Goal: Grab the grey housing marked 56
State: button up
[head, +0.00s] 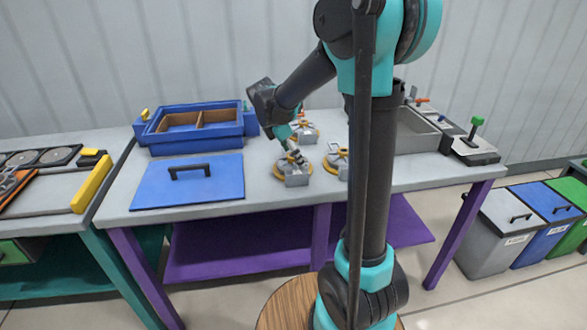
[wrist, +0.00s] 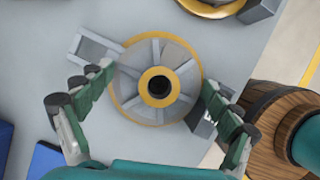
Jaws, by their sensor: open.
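A grey housing (wrist: 141,56) with a yellow rim, ribs and a dark central hole lies below my gripper (wrist: 158,77) in the wrist view. The open fingers are on either side of it, left and right; I cannot tell whether they touch it. A dark block at its right side carries a pale mark, partly hidden by the right finger and unreadable. In the head view, my gripper (head: 291,153) is low over the front-left housing (head: 297,180) on the table. No number 56 is legible in either view.
Similar housings stand behind (head: 306,131) and to the right (head: 341,161), the latter partly hidden by my arm. A blue box (head: 193,140) and a blue lid with a handle (head: 222,188) are to the left on the grey table (head: 262,207). A grey bin (head: 417,139) is at right.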

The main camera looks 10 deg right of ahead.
jog(key=shift+f, duration=0.15)
jog(key=c, duration=1.2)
jog(key=shift+c, duration=0.2)
